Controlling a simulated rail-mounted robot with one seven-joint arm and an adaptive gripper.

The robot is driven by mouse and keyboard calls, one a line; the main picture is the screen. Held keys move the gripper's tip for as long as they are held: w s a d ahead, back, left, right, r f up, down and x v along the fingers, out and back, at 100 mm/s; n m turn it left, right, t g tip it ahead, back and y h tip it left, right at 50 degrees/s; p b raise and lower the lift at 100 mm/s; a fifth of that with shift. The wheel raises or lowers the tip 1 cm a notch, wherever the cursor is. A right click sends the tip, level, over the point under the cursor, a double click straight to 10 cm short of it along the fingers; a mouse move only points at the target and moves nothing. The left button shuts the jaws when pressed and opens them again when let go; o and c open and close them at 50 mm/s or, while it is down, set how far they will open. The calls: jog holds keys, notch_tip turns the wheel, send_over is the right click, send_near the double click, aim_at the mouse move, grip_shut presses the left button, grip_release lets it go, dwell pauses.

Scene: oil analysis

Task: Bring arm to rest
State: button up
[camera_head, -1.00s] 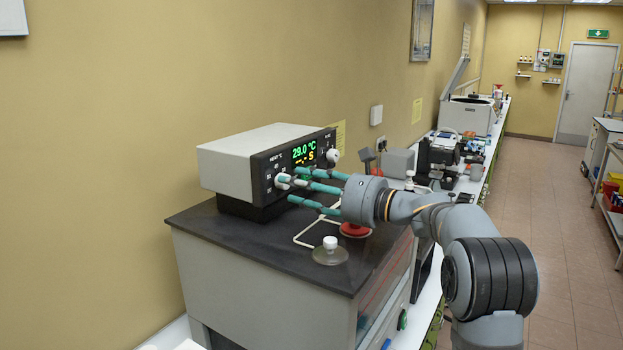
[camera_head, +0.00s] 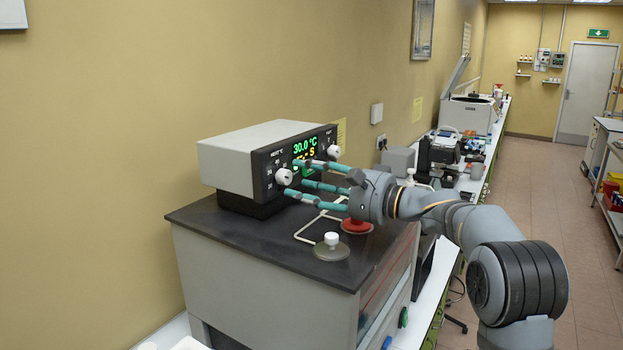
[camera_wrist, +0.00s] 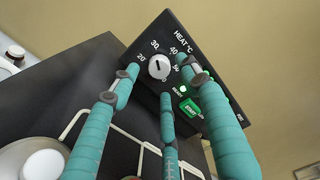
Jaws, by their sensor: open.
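My gripper (camera_head: 312,185) has teal, jointed fingers spread open, with nothing between them. In the head view it is in front of the control box (camera_head: 262,160), above the dark top of the bath. The box's display (camera_head: 305,148) reads 30.0 °C in green, with a yellow line below partly covered by a finger. The heat knob (camera_head: 283,176) is left of the fingertips; a second white knob (camera_head: 334,151) is at the right. In the wrist view the heat knob (camera_wrist: 159,67) shows between the fingers, apart from them, with a green button (camera_wrist: 191,107) beside it.
Under the gripper, the bath top (camera_head: 240,235) carries a white-knobbed round lid (camera_head: 331,247), a red-based lid (camera_head: 356,226) and a white wire handle (camera_head: 308,231). Bench equipment (camera_head: 437,152) stands behind my arm. The aisle floor (camera_head: 540,210) at right is clear.

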jog(key=b+v, duration=0.2)
jog(key=v, duration=0.5)
jog(key=shift+d+b, duration=0.2)
jog(key=shift+b, duration=0.15)
jog(key=shift+s, duration=0.15)
